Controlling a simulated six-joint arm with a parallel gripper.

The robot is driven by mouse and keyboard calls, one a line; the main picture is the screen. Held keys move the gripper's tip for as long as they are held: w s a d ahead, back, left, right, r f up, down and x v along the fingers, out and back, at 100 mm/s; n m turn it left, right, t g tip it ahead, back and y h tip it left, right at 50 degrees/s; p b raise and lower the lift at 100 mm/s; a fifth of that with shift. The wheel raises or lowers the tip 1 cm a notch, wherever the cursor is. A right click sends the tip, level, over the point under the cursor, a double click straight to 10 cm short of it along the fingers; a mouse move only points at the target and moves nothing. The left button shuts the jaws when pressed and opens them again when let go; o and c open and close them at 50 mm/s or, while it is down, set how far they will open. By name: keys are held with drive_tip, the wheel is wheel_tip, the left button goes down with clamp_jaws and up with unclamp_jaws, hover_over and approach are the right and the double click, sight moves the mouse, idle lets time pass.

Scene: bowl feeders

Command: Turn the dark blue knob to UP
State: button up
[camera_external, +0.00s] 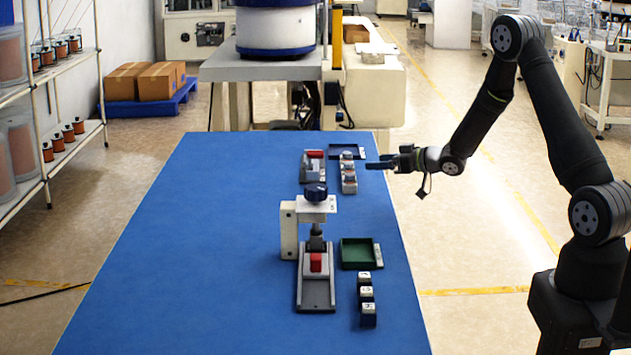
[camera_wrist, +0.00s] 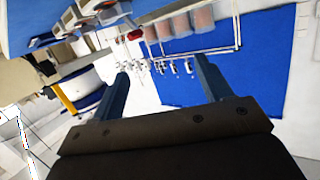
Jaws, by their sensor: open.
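The dark blue knob (camera_external: 316,193) sits on top of a white press frame (camera_external: 288,230) on the blue table, in the external view. A red block (camera_external: 316,262) is under the press on a grey base (camera_external: 316,296). I cannot make out which way the knob is turned. My gripper (camera_external: 372,164) is level, to the right of and farther back than the knob, well apart from it. In the wrist view my gripper (camera_wrist: 161,68) has its two blue fingers spread with nothing between them. I cannot make out the knob in the wrist view.
A second red-topped fixture (camera_external: 313,166), a dark tray (camera_external: 346,153) and another labelled row (camera_external: 348,178) stand behind. The table's left side (camera_external: 190,255) is clear.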

drive_tip(key=s+a+r+n+g+y, duration=0.2)
drive_tip(key=s+a+n+g+y, duration=0.25)
drive_tip(key=s, duration=0.45)
drive_tip(key=n+g+h, duration=0.1)
drive_tip(key=n+g, duration=0.6)
drive_tip(key=g, duration=0.3)
approach(305, 189)
drive_tip(key=shift+m, duration=0.25)
drive_tip(key=x, duration=0.9)
drive_tip(key=shift+a, duration=0.25)
drive_tip(key=c, duration=1)
